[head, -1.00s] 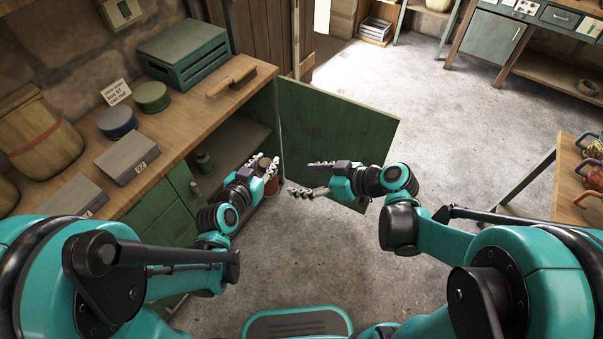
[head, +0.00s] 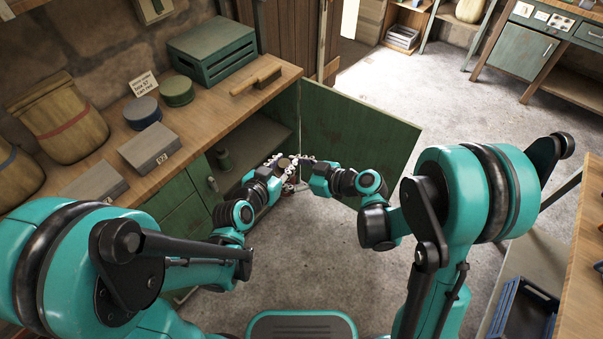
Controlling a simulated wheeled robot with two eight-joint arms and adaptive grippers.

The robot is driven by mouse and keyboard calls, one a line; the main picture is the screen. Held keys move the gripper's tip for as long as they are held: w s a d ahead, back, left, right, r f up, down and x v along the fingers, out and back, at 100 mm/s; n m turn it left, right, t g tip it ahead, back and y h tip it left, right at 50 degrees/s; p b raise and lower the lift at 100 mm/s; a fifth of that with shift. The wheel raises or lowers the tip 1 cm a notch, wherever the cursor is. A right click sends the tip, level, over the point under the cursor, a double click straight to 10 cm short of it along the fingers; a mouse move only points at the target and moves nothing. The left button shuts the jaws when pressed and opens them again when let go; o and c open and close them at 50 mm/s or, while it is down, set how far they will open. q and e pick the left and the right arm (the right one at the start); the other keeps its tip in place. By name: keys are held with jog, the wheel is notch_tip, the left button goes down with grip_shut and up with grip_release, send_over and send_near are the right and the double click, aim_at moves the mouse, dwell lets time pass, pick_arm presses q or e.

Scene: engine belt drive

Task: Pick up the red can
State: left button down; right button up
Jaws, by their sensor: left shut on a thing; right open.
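My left gripper (head: 277,165) is shut on the red can (head: 288,162), in front of the open cabinet under the workbench. Fingers from both sides cover most of the can, and little more than its dull top shows. My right gripper (head: 301,168) is open. Its fingers are close beside the can, facing my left gripper. I cannot tell whether they touch the can.
The green cabinet door (head: 365,130) stands open just behind my grippers. A small dark green container (head: 224,158) is inside the cabinet. The wooden bench (head: 205,115) holds several tins, boxes and a brush (head: 257,79). The floor (head: 330,245) nearer me is clear.

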jog(key=shift+x, duration=0.75)
jog(key=c, duration=1.6)
pick_arm(q)
jog(key=c, duration=1.1)
grip_release()
pick_arm(e)
jog(key=shift+c, duration=0.2)
